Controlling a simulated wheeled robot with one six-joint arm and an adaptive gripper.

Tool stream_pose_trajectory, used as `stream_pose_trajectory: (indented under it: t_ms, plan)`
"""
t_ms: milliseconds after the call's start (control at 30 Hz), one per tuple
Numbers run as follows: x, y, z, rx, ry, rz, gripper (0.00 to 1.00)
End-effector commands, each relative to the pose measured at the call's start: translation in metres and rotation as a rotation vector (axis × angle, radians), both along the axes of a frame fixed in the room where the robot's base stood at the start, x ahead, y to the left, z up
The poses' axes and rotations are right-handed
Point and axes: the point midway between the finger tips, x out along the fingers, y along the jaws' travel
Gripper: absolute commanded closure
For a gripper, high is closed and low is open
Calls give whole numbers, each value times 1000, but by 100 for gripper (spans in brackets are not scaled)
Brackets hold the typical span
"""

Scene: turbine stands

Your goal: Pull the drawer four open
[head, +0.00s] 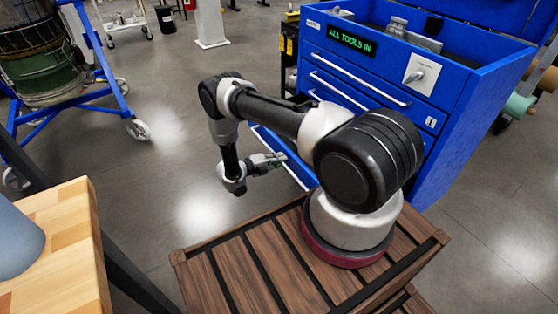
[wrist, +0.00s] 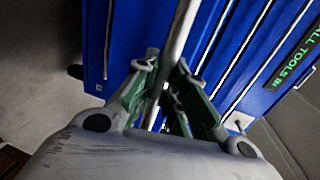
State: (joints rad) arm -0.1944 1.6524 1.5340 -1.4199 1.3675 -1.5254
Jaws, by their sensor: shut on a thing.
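The blue tool cabinet (head: 455,110) has stacked drawers with long pale bar handles. In the head view, my gripper (head: 279,159) is low at the cabinet's left front, by a low blue drawer (head: 262,138). In the wrist view, my gripper (wrist: 165,85) is shut on a metal bar handle (wrist: 184,25), with a green-grey finger on each side. The bar runs across a blue drawer front (wrist: 125,40). My arm hides part of the lower drawers in the head view. I cannot read a number on the held drawer.
A sign on the cabinet reads "ALL TOOLS IN" (head: 351,40). A blue wheeled stand (head: 112,80) holds a green drum-like part at the left. A wooden table (head: 55,260) is at the lower left. Grey floor (head: 170,190) is clear left of my gripper.

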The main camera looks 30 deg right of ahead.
Motion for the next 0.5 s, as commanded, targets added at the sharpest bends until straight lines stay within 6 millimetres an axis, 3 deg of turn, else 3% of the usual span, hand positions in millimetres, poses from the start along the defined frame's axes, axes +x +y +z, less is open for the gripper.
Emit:
stream_pose_trajectory:
  t_ms: [300,333,400,500]
  plan:
    - [0,0,0,1,1,0,100]
    - [0,0,0,1,1,0,85]
    - [0,0,0,1,1,0,73]
    - [0,0,0,1,0,0,65]
